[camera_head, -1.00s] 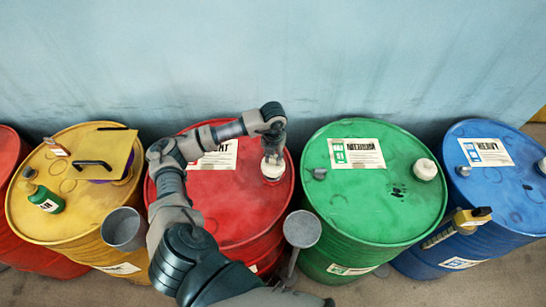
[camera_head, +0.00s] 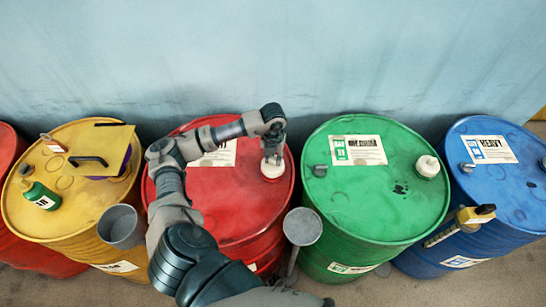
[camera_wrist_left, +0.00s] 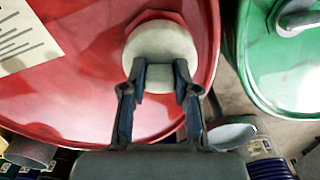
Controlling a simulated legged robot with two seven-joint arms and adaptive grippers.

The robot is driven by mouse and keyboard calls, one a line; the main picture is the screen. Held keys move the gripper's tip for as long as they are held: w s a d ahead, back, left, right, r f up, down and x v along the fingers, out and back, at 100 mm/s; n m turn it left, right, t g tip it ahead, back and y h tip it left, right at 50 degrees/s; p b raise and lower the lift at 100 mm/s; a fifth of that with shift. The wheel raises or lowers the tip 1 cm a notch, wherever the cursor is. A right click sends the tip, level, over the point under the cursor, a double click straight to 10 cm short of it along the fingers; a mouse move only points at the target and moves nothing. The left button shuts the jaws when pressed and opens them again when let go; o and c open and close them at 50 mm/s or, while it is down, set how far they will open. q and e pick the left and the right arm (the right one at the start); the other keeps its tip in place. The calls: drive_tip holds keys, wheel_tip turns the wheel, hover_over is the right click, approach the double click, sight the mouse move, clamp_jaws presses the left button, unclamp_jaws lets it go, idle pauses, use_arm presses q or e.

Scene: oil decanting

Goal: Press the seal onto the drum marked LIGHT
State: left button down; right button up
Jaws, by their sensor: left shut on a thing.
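The red drum (camera_head: 225,215) stands in the middle left; its white label (camera_head: 222,155) is partly hidden by my arm. The seal, a round off-white cap (camera_head: 272,170), sits at the opening near the drum's right rim. It also shows large in the left wrist view (camera_wrist_left: 160,50). My left gripper (camera_head: 272,158) points down onto the seal, with its two fingers (camera_wrist_left: 162,78) shut on it from either side. The seal looks level with the drum top; whether it is fully down I cannot tell. My right gripper is not in view.
A green drum (camera_head: 370,205) with its own white cap (camera_head: 427,167) stands close on the right, a blue drum (camera_head: 510,190) beyond it. A yellow drum (camera_head: 75,210) stands left. Grey funnel-like cups (camera_head: 121,226) and (camera_head: 302,227) flank the red drum's front.

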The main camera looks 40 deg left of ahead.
use_arm(q)
drive_tip(key=shift+f+b, duration=0.45)
drive_tip(key=shift+f, duration=0.25)
drive_tip(key=shift+f, duration=0.2)
drive_tip(key=c, duration=0.8)
unclamp_jaws()
wheel_tip(320, 180, up, 12)
drive_tip(key=shift+f, duration=0.1)
